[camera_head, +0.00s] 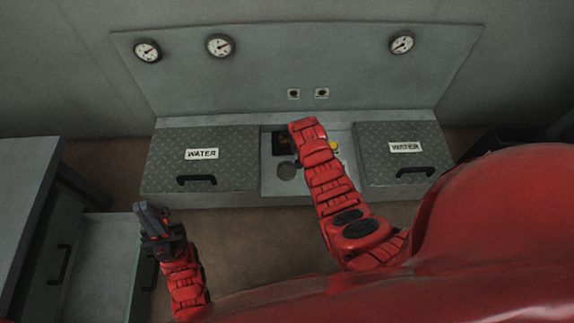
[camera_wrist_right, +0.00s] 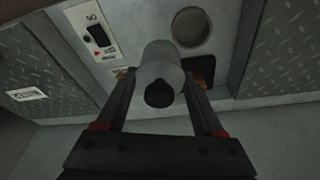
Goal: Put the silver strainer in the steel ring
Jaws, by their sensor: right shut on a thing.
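A smooth grey cylinder with a dark round end, which looks like the silver strainer (camera_wrist_right: 162,58), is between the fingers of my right gripper (camera_wrist_right: 161,82) in the right wrist view. The gripper is shut on it. A round opening with a pale rim, which looks like the steel ring (camera_wrist_right: 191,27), lies in the panel just beyond the strainer, apart from it in the picture. In the head view the ring (camera_head: 286,171) is left of my right arm, which hides the right gripper and strainer. My left gripper (camera_head: 151,218) is raised at the lower left, apart from the panel; its jaw opening is unclear.
Two ridged lids marked WATER, left (camera_head: 200,160) and right (camera_head: 405,155), flank the middle panel. A dark square recess (camera_head: 283,144) is beside the ring. A switch plate (camera_wrist_right: 96,34) shows in the wrist view. A grey cabinet with an open drawer (camera_head: 105,260) stands at left.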

